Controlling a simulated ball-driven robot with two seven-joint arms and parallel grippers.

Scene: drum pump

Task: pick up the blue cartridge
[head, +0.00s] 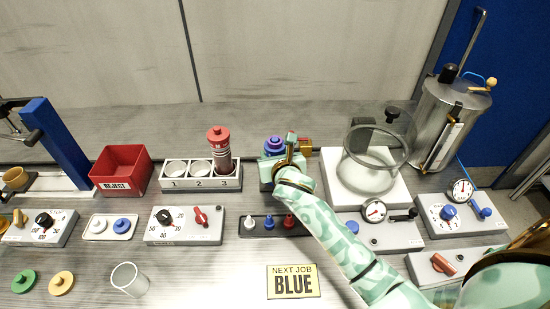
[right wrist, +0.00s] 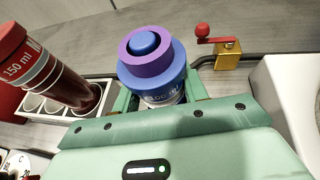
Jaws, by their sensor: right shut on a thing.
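The blue cartridge (head: 273,145) has a blue top with a purple ring and stands upright right of the numbered rack. The right wrist view shows its blue cap, purple ring and part of a pale printed label (right wrist: 152,62). My right gripper (right wrist: 158,92) is shut on it, with a green finger on each side. In the head view my right gripper (head: 285,165) and arm hide its lower part, so I cannot tell whether it rests on something. My left gripper is out of view.
A red cartridge (head: 220,150) stands in slot 3 of the white rack (head: 201,185); slots 1 and 2 look empty. A yellow bracket with a red crank (right wrist: 228,52) is close by on the right. A glass dome (head: 378,160) stands further right. A sign (head: 293,282) reads "NEXT JOB BLUE".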

